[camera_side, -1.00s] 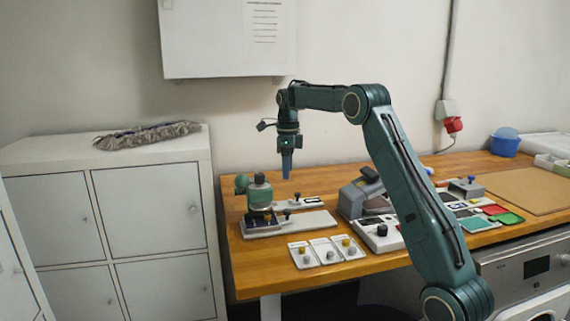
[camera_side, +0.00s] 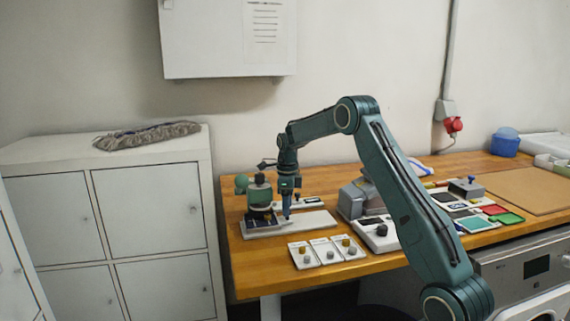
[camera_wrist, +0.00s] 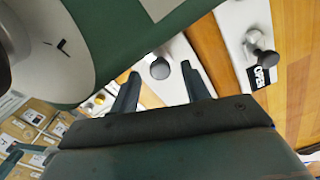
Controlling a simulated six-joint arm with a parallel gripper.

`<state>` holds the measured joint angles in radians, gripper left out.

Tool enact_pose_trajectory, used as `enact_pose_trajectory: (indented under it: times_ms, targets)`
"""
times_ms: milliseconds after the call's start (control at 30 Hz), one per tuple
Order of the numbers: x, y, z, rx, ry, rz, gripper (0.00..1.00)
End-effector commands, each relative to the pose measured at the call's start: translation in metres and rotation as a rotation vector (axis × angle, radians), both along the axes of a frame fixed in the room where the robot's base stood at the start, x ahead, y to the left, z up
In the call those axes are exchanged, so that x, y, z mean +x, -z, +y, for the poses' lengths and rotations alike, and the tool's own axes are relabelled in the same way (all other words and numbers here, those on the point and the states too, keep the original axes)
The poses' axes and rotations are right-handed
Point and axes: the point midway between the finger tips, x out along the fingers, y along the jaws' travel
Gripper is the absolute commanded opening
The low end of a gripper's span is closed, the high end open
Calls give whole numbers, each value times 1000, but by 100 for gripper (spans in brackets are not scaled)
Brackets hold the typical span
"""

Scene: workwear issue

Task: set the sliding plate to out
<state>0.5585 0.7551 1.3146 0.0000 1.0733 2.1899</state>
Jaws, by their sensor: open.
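A light grey plate with a dark round knob, which I take to be the sliding plate (camera_side: 312,221), lies at the left of the wooden table, beside the green stamping device (camera_side: 259,194). My gripper (camera_side: 287,216) points down over its left part, beside the device. In the wrist view my gripper (camera_wrist: 160,71) is open, with the knob (camera_wrist: 160,69) showing between its fingers. I cannot tell how far the fingertips reach down around it. In the side view my gripper hides the knob.
A narrow white plate (camera_side: 312,201) with another knob (camera_wrist: 263,57) and an "OPEN" label lies just behind. Several small white cards with knobs (camera_side: 325,251) lie in front. A grey machine (camera_side: 357,196) stands to the right. The green device crowds the left.

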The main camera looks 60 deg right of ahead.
Motion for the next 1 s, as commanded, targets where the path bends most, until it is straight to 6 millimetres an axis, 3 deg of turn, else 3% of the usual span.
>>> enact_pose_trajectory:
  times_ms: [467,700,1000]
  targets:
    - [0,10,0,-1,0,-1,47]
    - [0,10,0,-1,0,-1,0]
    - [-8,9,-9,0,4,0,0]
